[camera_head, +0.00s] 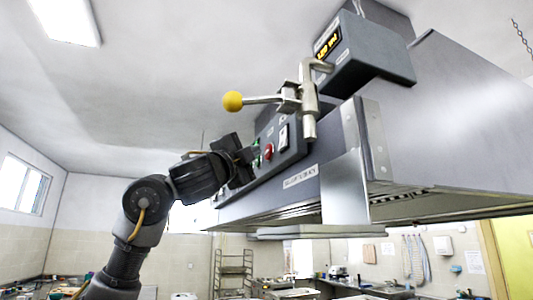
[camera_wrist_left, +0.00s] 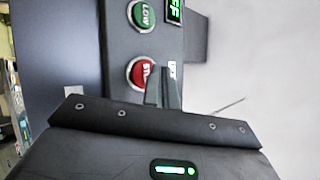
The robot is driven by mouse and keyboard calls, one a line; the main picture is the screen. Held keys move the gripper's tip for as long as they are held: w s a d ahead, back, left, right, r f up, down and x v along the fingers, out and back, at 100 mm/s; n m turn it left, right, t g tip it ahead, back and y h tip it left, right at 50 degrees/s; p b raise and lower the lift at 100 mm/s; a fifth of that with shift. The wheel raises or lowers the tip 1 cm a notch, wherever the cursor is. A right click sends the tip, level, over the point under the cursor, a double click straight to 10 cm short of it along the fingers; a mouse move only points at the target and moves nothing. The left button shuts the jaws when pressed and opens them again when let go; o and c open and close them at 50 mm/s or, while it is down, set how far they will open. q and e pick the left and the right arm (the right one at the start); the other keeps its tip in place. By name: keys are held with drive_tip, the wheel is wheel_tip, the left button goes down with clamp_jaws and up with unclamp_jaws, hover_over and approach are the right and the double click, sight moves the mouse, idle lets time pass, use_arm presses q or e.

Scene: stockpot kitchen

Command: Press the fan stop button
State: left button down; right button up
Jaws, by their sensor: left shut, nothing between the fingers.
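The red stop button (camera_head: 268,151) is on the dark control panel (camera_head: 290,150) at the front of the hood. In the left wrist view the red button (camera_wrist_left: 140,72) carries white lettering, its right part hidden behind my fingers. My left gripper (camera_head: 248,154) is shut and empty, just left of the panel in the head view. In the wrist view its fingertips (camera_wrist_left: 163,72) overlap the right side of the red button; whether they touch it I cannot tell. My right gripper is not in view.
A green LOW button (camera_wrist_left: 143,15) sits above the red one, beside a lit green display (camera_wrist_left: 174,11). A lever with a yellow knob (camera_head: 233,101) sticks out near the panel above my gripper. The steel hood (camera_head: 450,120) fills the right; open air lies left.

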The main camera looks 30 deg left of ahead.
use_arm(q)
drive_tip(key=s+a+b, duration=0.1)
drive_tip(key=s, duration=0.1)
drive_tip(key=s+a, duration=0.1)
drive_tip(key=s, duration=0.1)
drive_tip(key=shift+a+b, duration=0.4)
idle(0.9)
